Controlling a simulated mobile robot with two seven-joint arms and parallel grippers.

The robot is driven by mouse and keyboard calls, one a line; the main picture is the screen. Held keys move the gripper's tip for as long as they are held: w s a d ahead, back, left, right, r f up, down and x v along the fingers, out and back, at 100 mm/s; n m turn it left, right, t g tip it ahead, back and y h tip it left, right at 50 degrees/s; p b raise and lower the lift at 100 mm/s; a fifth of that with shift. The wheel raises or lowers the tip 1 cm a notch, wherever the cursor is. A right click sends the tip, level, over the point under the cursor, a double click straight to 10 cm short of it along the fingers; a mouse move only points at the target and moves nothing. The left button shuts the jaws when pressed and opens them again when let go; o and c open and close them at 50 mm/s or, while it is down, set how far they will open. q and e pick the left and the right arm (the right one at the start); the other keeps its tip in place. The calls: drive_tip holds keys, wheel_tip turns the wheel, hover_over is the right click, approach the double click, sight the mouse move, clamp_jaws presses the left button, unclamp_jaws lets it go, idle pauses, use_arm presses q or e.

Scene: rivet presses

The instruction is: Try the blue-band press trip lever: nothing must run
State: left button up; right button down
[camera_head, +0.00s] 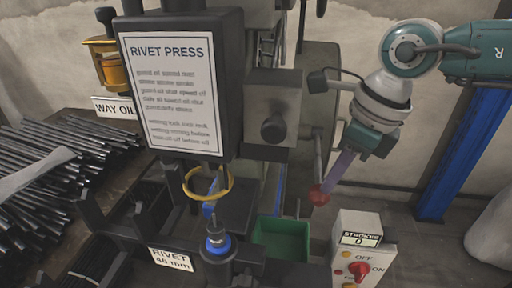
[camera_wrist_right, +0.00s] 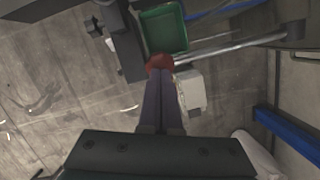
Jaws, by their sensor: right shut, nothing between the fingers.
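The press (camera_head: 275,105) carries a "RIVET PRESS" sign and has a blue band (camera_head: 217,246) low on its front tooling. A red knob (camera_head: 319,196) sits right of the press; it also shows in the wrist view (camera_wrist_right: 159,62). A grey bar (camera_wrist_right: 235,46) runs close by it from the right. My right gripper (camera_head: 327,187) is shut and empty, its tips at the red knob; I cannot tell whether they touch. The control box (camera_head: 357,258) has a counter reading 0 and a red OFF/ON switch (camera_head: 359,271). My left gripper is out of view.
A green bin (camera_head: 281,241) stands under the press, left of the control box. Dark rods (camera_head: 60,170) lie piled on the left bench. A brass oiler (camera_head: 108,65) is behind. A blue post (camera_head: 465,150) stands right; floor between is clear.

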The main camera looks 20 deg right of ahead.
sight(328, 198)
drive_tip(key=shift+w+f, duration=0.1)
drive_tip(key=shift+f, duration=0.05)
drive_tip(key=shift+f, duration=0.1)
wheel_tip(328, 198, down, 4)
drive_tip(key=b, duration=0.4)
drive_tip(key=shift+f, duration=0.2)
drive_tip(key=shift+r, duration=0.15)
drive_tip(key=shift+s+d+r+p, duration=0.25)
drive_tip(key=shift+s+d+p, duration=0.2)
drive_tip(key=shift+s+p, duration=0.2)
drive_tip(key=shift+s+d+r+p, duration=0.2)
drive_tip(key=shift+s+d+p, duration=0.2)
drive_tip(key=shift+s+p, duration=0.2)
